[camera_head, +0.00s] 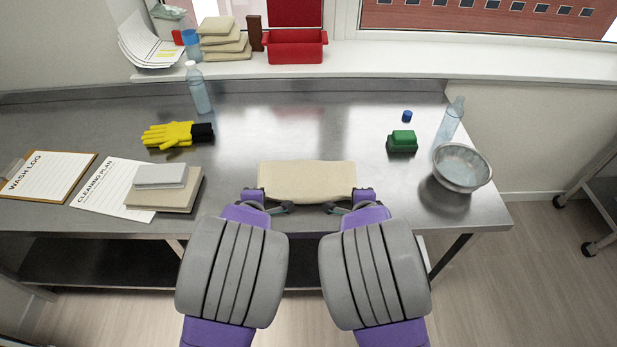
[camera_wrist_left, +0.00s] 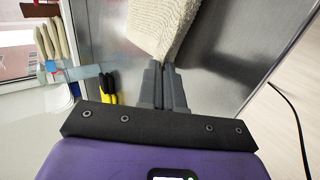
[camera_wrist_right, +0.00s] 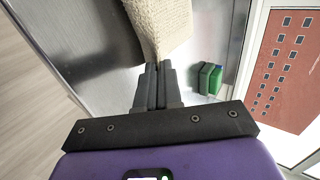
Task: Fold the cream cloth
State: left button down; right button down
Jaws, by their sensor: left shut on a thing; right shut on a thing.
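The cream cloth (camera_head: 306,179) lies as a wide flat strip at the front edge of the steel table, in the middle of the head view. My left gripper (camera_head: 281,209) is at its near left corner, and my right gripper (camera_head: 333,208) is at its near right part. In the left wrist view the left gripper (camera_wrist_left: 161,70) is shut on an end of the cloth (camera_wrist_left: 160,25). In the right wrist view the right gripper (camera_wrist_right: 157,72) is shut on a narrowed corner of the cloth (camera_wrist_right: 160,22). The cloth's underside is hidden.
On the steel table (camera_head: 300,120), yellow gloves (camera_head: 170,134), a clipboard (camera_head: 45,176), and a grey pad on a beige stack (camera_head: 165,188) lie left. A green block (camera_head: 402,141), a metal bowl (camera_head: 462,168) and a bottle (camera_head: 450,120) stand right. The table behind the cloth is clear.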

pick_arm(q)
jog(key=shift+s+f, duration=0.15)
jog(key=shift+s, duration=0.05)
pick_arm(e)
jog(key=shift+s+f, duration=0.15)
jog(key=shift+s, duration=0.05)
pick_arm(q)
jog(key=c, duration=1)
grip_release()
pick_arm(e)
jog(key=c, duration=1)
grip_release()
pick_arm(q)
jog(key=shift+r, duration=0.3)
pick_arm(e)
jog(key=shift+r, duration=0.3)
pick_arm(q)
jog(key=s+r, duration=0.6)
jog(key=r, duration=0.2)
jog(key=shift+r, duration=0.2)
pick_arm(e)
jog(key=s+r, duration=0.6)
jog(key=r, duration=0.2)
jog(key=shift+r, duration=0.2)
